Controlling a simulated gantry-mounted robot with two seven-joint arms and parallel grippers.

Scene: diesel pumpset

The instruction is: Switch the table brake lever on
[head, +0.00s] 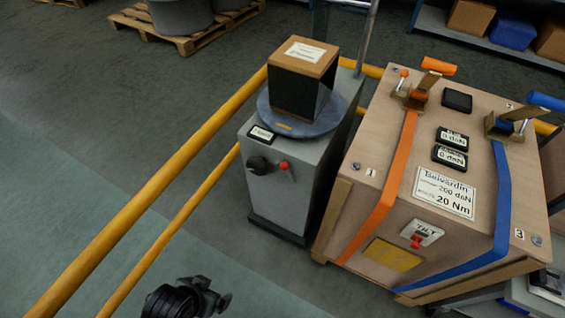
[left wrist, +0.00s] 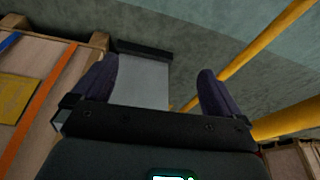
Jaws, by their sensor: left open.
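The table is a grey pedestal (head: 276,205) with a round blue-grey turntable (head: 341,109) on top. On its front face is a dark round knob or lever hub (head: 258,165) with a red-tipped part (head: 284,165) to its right; I cannot tell whether the lever stands on or off. My left gripper (head: 212,297) is low at the bottom edge of the head view, apart from the pedestal and empty. In the left wrist view its two fingers (left wrist: 155,92) are spread, with the grey pedestal (left wrist: 142,82) beyond them. The lever does not show there. My right gripper is out of view.
A box with a wooden top (head: 304,58) stands on the turntable. A wooden crate (head: 390,165) with orange and blue straps stands close to the pedestal's right. Yellow rails (head: 150,190) run along the left. Floor is free in front of the pedestal.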

